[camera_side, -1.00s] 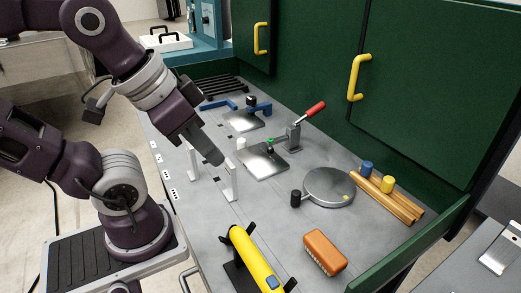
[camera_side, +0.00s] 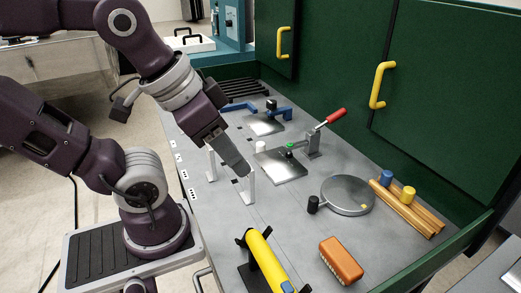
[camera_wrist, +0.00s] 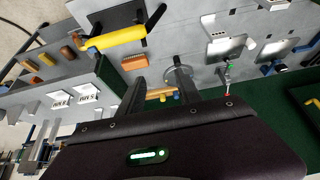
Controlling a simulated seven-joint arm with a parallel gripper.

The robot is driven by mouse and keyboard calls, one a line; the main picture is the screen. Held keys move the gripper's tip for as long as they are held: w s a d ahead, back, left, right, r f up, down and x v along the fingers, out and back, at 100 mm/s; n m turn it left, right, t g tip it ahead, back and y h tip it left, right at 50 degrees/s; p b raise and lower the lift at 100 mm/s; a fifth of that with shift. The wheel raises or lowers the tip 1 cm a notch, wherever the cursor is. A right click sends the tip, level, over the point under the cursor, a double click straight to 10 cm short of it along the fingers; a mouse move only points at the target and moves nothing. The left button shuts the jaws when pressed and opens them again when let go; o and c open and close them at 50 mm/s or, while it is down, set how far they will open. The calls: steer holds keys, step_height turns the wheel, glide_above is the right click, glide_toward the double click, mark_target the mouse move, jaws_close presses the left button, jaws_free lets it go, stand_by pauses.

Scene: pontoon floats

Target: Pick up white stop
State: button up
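The white stop (camera_side: 261,147) is a small white cylinder standing upright at the back left edge of a shiny metal plate (camera_side: 284,167) in the side view. My gripper (camera_side: 240,168) hangs above the bench, just left of and in front of the stop in that picture, apart from it. In the wrist view my gripper (camera_wrist: 160,86) shows two dark fingers spread apart with nothing held between them.
White uprights (camera_side: 250,185) stand close below my gripper. A red-handled clamp (camera_side: 313,142) rises beside the plate. A black stop (camera_side: 313,204), round disc (camera_side: 347,195), orange brush (camera_side: 341,260) and yellow cylinder (camera_side: 264,258) lie nearer. Blue (camera_side: 386,177) and yellow stops (camera_side: 408,193) sit on wooden bars.

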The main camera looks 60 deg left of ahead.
steer(key=w+a+r+n+g, duration=0.15)
steer(key=w+a+n, duration=0.3)
steer(key=w, duration=0.55)
steer(key=n+g, duration=0.4)
steer(key=n, duration=0.8)
glide_above(261, 143)
steer(key=f, duration=2.1)
steer(key=shift+s+a+f, duration=0.1)
steer(key=shift+s, duration=0.1)
step_height(261, 143, down, 7)
steer(key=shift+r, duration=0.2)
steer(key=shift+w+f, duration=0.1)
steer(key=shift+f, duration=0.35)
jaws_close()
